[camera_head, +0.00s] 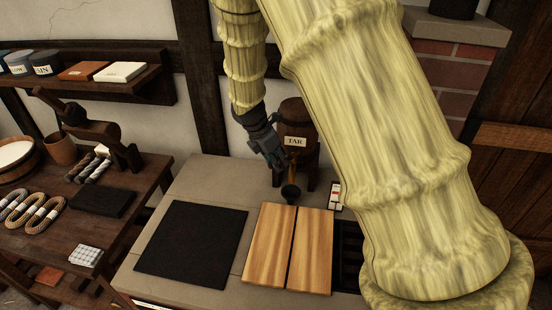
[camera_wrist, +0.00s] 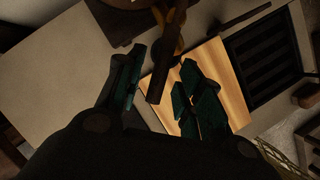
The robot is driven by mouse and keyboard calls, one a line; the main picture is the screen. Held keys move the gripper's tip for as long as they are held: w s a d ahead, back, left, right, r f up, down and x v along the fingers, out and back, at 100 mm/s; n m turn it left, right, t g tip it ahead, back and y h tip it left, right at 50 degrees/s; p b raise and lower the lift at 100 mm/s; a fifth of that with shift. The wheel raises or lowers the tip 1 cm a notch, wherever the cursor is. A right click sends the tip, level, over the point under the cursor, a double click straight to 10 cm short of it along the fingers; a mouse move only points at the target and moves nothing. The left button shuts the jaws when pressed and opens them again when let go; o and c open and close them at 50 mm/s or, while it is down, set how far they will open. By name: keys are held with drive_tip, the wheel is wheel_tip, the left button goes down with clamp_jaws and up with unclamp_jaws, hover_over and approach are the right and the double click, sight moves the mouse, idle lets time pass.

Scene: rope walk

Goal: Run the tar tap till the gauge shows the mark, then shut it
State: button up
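The dark tar cask (camera_head: 297,118) with its TAR label stands at the back of the stone bench. Its brass-coloured tap (camera_head: 292,164) sticks out at the front, above a small dark cup (camera_head: 290,193). My gripper (camera_head: 278,166) is close beside the tap. In the wrist view, my gripper (camera_wrist: 163,88) is open, and a dark bar (camera_wrist: 160,75), seemingly the tap's handle, lies between the spread fingers, nearer the left one. I cannot tell whether it touches. A small white piece with red marks (camera_head: 336,196), perhaps the gauge, is right of the cup; its reading is too small to tell.
Two wooden boards (camera_head: 268,244) and a black mat (camera_head: 192,243) lie on the bench (camera_head: 210,182). A dark grate (camera_head: 349,252) is right of the boards, partly behind my arm. A side table at left holds rope coils (camera_head: 40,211). A shelf (camera_head: 130,86) hangs above.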

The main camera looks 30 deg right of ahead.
clamp_jaws()
drive_tip(key=shift+s, duration=0.15)
drive_tip(key=shift+s+d+n+t+y+p, duration=0.3)
drive_tip(key=shift+s+n+t+p, duration=0.4)
drive_tip(key=shift+n, duration=0.75)
drive_tip(key=shift+s+d+n+t+y+p, duration=0.1)
drive_tip(key=shift+s+d+n+t+p, duration=0.25)
drive_tip(key=shift+s+n, duration=0.8)
drive_tip(key=shift+w+n, duration=0.3)
drive_tip(key=shift+n, duration=0.1)
unclamp_jaws()
